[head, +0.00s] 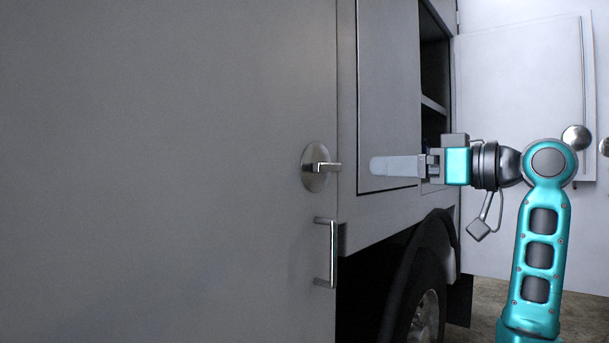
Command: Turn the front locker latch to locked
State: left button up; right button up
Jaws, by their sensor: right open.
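The locker latch (323,168) sits near the right edge of the large grey door (180,170) in the head view. It has a round metal base plate and a short lever that points right, about level. My right gripper (375,167) is to the right of the latch, apart from it, with its fingers pointing left at about the latch's height. It is open and holds nothing that I can see; one finger largely hides the other from this side. My left gripper is not in view.
A vertical bar handle (332,252) is on the grey door below the latch. Behind my gripper is a grey vehicle body with an open shelf compartment (434,70). A wheel (425,315) is below it. A white panel (510,120) stands at the right. The space left of my gripper is clear.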

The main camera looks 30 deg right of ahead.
aim_at(332, 165)
jog(key=p+x, duration=0.1)
jog(key=x, duration=1.1)
jog(key=shift+w+a+r, duration=0.2)
jog(key=shift+w+a, duration=0.05)
jog(key=c, duration=0.9)
jog(key=shift+c, duration=0.2)
